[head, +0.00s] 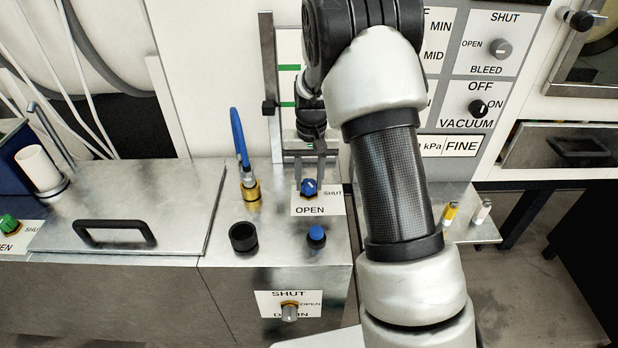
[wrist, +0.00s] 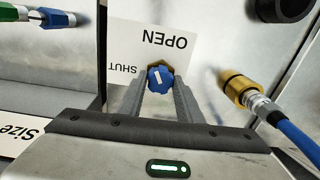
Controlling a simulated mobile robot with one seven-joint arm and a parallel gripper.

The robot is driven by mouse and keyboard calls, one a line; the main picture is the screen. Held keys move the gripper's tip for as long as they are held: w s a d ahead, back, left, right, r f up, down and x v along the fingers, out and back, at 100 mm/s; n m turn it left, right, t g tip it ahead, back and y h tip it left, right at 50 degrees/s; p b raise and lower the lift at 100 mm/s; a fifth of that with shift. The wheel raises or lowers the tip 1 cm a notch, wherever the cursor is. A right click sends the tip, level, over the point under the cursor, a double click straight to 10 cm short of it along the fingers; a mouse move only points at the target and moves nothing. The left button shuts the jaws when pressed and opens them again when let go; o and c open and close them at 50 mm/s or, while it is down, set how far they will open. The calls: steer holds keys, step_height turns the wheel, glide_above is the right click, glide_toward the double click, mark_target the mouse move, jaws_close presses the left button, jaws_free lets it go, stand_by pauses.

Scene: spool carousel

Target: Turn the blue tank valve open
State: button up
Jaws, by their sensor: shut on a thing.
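The blue tank valve knob (head: 309,187) sits on a brass base on the metal bench top. A white plate (head: 316,209) beside it reads OPEN on its near side and SHUT to the right. My gripper (head: 310,179) reaches down from behind, shut on the knob. In the wrist view the knob (wrist: 160,79) sits between the two fingertips of my gripper (wrist: 161,86), and the plate (wrist: 150,45) appears upside down. A white mark shows on the knob's top; in the wrist view it slants toward the upper left, between the two words.
A brass fitting with a blue hose (head: 242,145) stands left of the knob. A black round socket (head: 243,237) and a blue-capped post (head: 316,237) stand nearer. A drain valve (head: 290,311) is on the front face. A green valve (head: 9,224) is far left.

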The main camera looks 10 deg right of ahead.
mark_target(311, 183)
steer(key=m+p, duration=0.1)
steer(key=m, duration=0.4)
steer(key=shift+m, duration=0.3)
stand_by(0.4)
steer(key=o, duration=1)
steer(key=shift+o, duration=0.2)
step_height(311, 183, up, 18)
steer(key=p, duration=0.1)
steer(key=shift+s+d+f+p, duration=0.2)
steer(key=shift+f+p, duration=0.05)
steer(key=shift+p, duration=0.1)
